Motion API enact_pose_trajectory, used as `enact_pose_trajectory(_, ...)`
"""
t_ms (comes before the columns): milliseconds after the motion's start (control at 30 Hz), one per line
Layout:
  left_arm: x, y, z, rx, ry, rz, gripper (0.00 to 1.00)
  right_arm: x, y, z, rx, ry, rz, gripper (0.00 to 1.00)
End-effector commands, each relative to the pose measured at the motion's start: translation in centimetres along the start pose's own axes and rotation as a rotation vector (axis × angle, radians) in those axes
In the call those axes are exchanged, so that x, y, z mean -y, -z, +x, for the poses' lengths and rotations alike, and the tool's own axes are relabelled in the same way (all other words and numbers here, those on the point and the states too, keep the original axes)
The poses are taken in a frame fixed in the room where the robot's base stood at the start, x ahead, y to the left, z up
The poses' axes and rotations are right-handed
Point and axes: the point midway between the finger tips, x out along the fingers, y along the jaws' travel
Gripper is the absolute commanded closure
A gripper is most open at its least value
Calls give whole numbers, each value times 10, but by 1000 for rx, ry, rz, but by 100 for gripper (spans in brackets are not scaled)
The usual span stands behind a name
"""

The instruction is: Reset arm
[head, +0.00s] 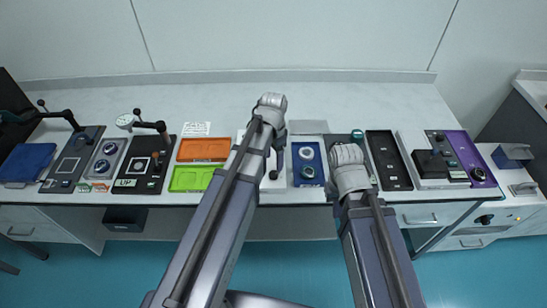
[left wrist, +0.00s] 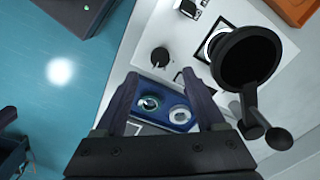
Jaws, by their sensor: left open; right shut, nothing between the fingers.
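My left arm reaches up the middle of the head view and bends over at its grey elbow; its gripper is mostly hidden behind the arm there. In the left wrist view my left gripper (left wrist: 164,103) is open, with its two dark fingers apart and nothing held. A blue tray (left wrist: 158,127) with two round parts shows beyond and between the fingers; I see no contact. The blue tray (head: 309,179) also shows in the head view, between my two arms. My right arm reaches over the bench at right of centre; its gripper is hidden.
Left of my arms are an orange tray (head: 203,149), a green tray (head: 192,179) and dark stations with raised arms. To the right are a black tray (head: 389,160) and a purple panel (head: 469,157). A black round fixture (left wrist: 247,56) stands close to the left gripper. The bench's back strip is clear.

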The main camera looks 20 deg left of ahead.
Motion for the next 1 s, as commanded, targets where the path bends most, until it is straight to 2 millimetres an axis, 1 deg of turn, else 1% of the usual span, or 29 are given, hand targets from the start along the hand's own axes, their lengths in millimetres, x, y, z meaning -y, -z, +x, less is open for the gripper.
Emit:
enact_pose_trajectory(33,0,0,-2,0,0,0,28,0,0,-2,0,0,0,100)
enact_pose_trajectory(500,0,0,-1,0,0,0,28,0,0,-1,0,0,0,100)
enact_pose_trajectory(567,-6,-1,-1,2,1,-6,28,0,0,-1,0,0,0,100)
enact_pose_trajectory(667,-38,-4,-1,16,6,-54,28,0,0,-1,0,0,0,100)
enact_pose_trajectory(700,-57,-7,-1,25,12,-87,28,0,0,-1,0,0,0,100)
enact_pose_trajectory(767,-85,-12,-1,39,23,-143,28,0,0,-1,0,0,0,100)
enact_pose_trajectory(800,-102,-16,-1,47,30,-180,28,0,0,-1,0,0,0,100)
enact_pose_trajectory(900,-136,-26,-2,63,52,-267,28,0,0,-1,0,0,0,100)
enact_pose_trajectory(1000,-159,-33,-2,71,70,-333,28,0,0,-1,0,0,0,100)
